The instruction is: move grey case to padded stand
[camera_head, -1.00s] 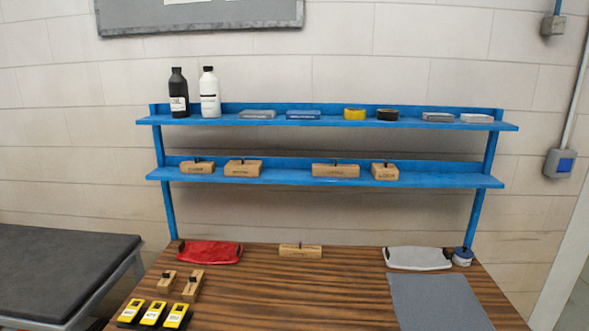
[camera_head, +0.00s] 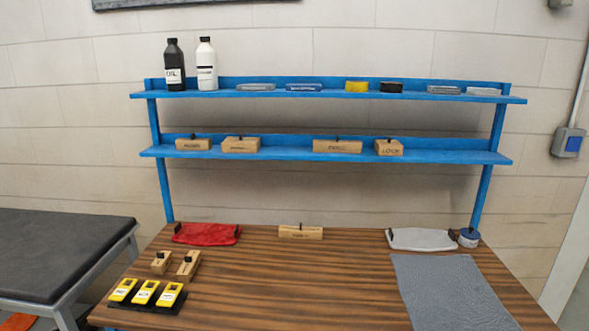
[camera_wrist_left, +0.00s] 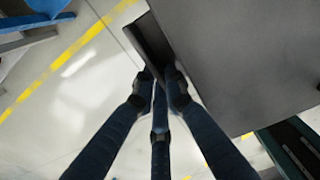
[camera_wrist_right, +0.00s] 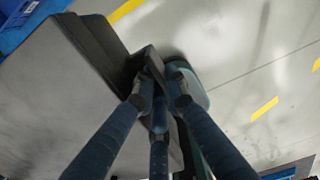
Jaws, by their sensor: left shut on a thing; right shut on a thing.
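The grey case (camera_wrist_left: 245,55) fills the upper right of the left wrist view, and its flat side also shows at the left of the right wrist view (camera_wrist_right: 55,100). My left gripper (camera_wrist_left: 163,82) is shut at the case's edge. My right gripper (camera_wrist_right: 153,85) is shut on a dark part at the case's opposite edge. The exact grip points are partly hidden by the fingers. The padded stand (camera_head: 60,248), with a dark flat pad on a grey metal frame, is at the left of the head view. The head view shows neither gripper nor the case.
A wooden workbench (camera_head: 300,275) with a blue shelf rack (camera_head: 330,153) stands ahead. The stand's pad top looks clear. The floor shows yellow lines.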

